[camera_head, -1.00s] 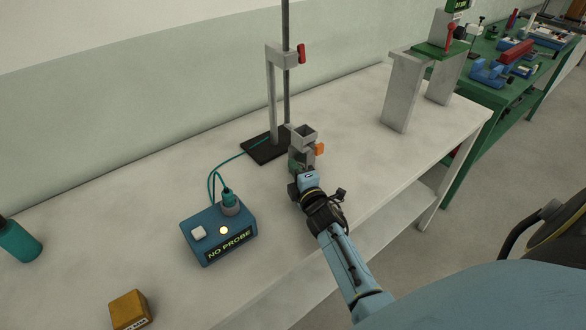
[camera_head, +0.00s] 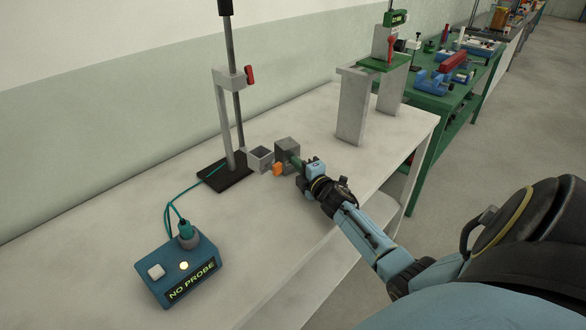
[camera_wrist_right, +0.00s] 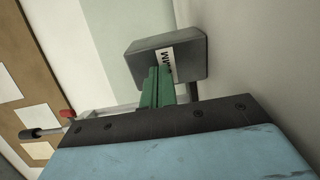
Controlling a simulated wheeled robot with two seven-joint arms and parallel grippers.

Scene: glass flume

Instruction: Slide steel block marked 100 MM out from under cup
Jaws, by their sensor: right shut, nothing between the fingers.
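The steel block (camera_head: 287,147) is a dark grey cube to the right of the cup, clear of it in the head view. In the right wrist view the block (camera_wrist_right: 185,60) shows a white label with "MM" partly readable. The small grey square cup (camera_head: 260,158) is open at the top, near the stand's base; what supports it I cannot tell. My right gripper (camera_head: 297,163) is shut and empty, its green fingers reaching the block's near side. In the wrist view they overlap it; whether they touch, I cannot tell. My left gripper is not in view.
An orange piece (camera_head: 277,169) sits by the cup's front right. A retort stand (camera_head: 222,180) with a dark base stands left. A blue "NO PROBE" box (camera_head: 180,270) is at front left. A grey support (camera_head: 353,105) stands right. The white bench (camera_head: 310,115) is clear behind the block.

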